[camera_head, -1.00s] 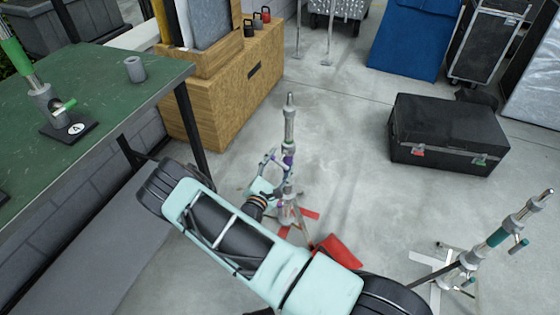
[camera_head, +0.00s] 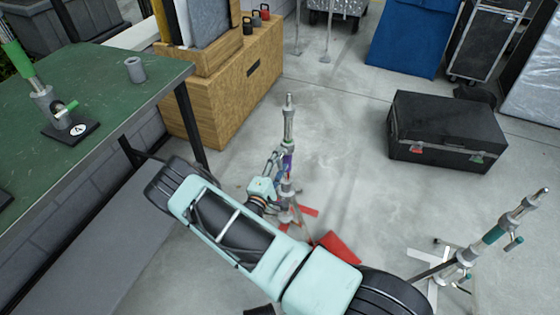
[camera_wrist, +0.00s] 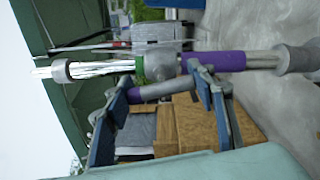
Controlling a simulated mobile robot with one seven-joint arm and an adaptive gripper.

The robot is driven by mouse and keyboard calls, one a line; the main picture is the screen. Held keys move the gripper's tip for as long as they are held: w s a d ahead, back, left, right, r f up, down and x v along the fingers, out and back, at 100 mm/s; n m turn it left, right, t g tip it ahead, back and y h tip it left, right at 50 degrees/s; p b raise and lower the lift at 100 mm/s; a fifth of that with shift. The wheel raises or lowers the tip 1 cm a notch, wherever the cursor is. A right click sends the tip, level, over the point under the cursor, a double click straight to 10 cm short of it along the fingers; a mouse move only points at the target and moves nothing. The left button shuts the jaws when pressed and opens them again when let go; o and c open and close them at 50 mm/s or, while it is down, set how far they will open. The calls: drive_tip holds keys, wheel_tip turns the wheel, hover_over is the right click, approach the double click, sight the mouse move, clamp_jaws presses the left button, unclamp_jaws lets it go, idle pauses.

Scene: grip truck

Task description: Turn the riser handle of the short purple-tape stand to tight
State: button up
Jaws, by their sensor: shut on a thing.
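The short purple-tape stand (camera_head: 289,125) stands upright on the floor with red feet, its purple tape partly behind my gripper. In the wrist view its post (camera_wrist: 226,62) runs across the picture, with purple tape, a green band and a grey collar. The riser handle (camera_wrist: 158,91), grey with a purple part, lies across between my two fingers. My gripper (camera_wrist: 163,86) is shut on this handle, one finger at each end. In the head view my gripper (camera_head: 277,160) is at the stand's upper part, too small to show the handle clearly.
A teal-tape stand (camera_head: 490,238) stands at the lower right. A black case (camera_head: 448,132) lies behind it. A green table (camera_head: 110,90) is at the left, with a wooden cabinet (camera_head: 235,85) behind. A red sandbag-like thing (camera_head: 338,249) lies near the stand's feet.

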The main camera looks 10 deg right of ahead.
drive_tip(key=shift+m, duration=0.4)
drive_tip(key=o, duration=1.2)
drive_tip(key=shift+s, duration=0.1)
drive_tip(key=v, duration=1.2)
